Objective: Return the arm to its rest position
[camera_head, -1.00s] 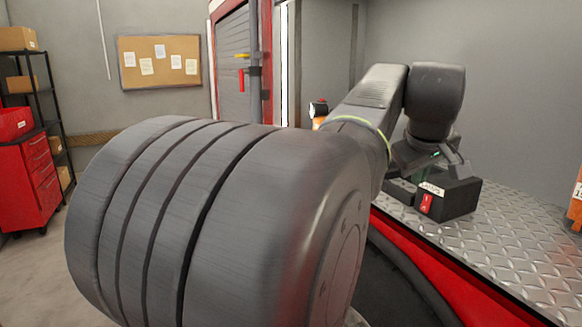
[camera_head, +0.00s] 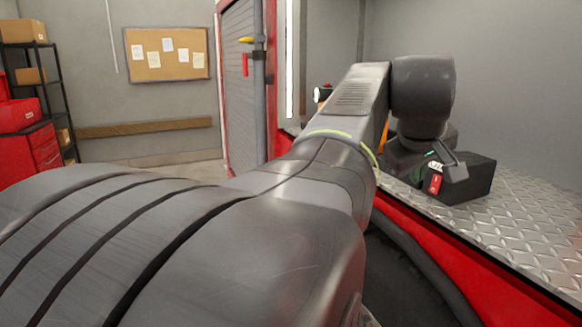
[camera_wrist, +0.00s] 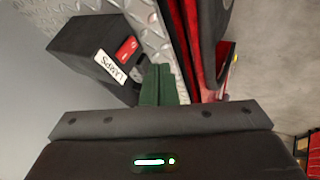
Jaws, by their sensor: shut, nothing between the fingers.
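My arm fills the head view's foreground, with its large joint at lower left and its forearm reaching right. My gripper (camera_head: 452,166) is above the red-edged deck, overlapping a black box (camera_head: 470,179) in the picture; part of it is hidden by my wrist. In the wrist view my dark green fingers (camera_wrist: 160,70) are together, with nothing between them. The box, labelled LAMPS (camera_wrist: 111,65), has a red switch (camera_wrist: 126,48); it lies left of the fingers there. I see no contact, but the gap is hard to judge. The switch's position cannot be told.
The diamond-plate deck (camera_head: 520,225) is clear to the right of the box. A red edge (camera_head: 450,253) and a black curved part (camera_head: 410,275) run below it. At left are a red drawer cabinet (camera_head: 28,152) and shelves. A corkboard (camera_head: 167,54) hangs on the far wall.

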